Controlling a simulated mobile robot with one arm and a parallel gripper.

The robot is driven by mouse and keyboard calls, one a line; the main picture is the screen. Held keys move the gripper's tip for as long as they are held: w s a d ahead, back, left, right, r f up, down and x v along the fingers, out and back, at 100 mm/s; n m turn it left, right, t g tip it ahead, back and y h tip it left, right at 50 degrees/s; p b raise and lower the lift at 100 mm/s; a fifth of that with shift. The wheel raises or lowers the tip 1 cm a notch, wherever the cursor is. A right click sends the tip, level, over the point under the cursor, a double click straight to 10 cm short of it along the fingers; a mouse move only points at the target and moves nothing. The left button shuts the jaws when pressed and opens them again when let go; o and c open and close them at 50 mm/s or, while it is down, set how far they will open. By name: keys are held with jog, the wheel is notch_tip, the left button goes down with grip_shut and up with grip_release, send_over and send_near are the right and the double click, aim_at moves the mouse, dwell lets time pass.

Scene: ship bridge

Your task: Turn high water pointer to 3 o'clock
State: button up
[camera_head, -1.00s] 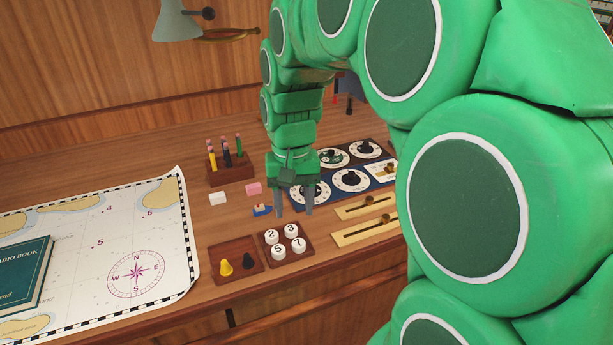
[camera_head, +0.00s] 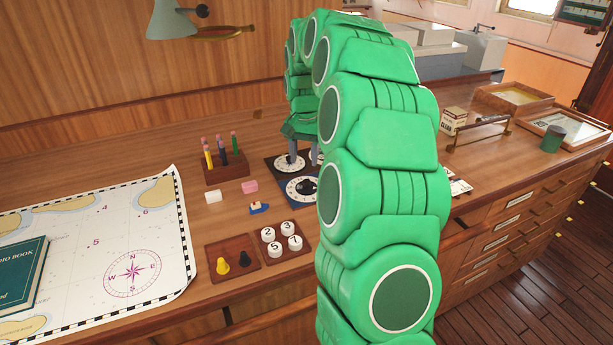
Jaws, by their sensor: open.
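A dark panel with a white-ringed dial (camera_head: 284,168) lies on the desk, and a blue panel with another white-ringed dial (camera_head: 296,191) lies in front of it. The dark knob (camera_head: 310,184) of the blue-panel dial shows in part. My gripper (camera_head: 303,160) is open, pointing down over the dark panel's dials. I cannot tell whether its fingers touch a pointer. My green arm hides the right part of both panels. The labels are too small to read, so I cannot tell which dial is high water or where its pointer points.
In front are a tray of numbered discs (camera_head: 292,257) and a tray of pawns (camera_head: 228,282). A chart (camera_head: 90,240) covers the left desk.

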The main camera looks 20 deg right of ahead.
aim_at(306, 181)
jog(key=shift+w+d+f, duration=0.45)
jog(key=shift+w+d, duration=0.2)
jog(key=shift+f, duration=3.8)
grip_shut()
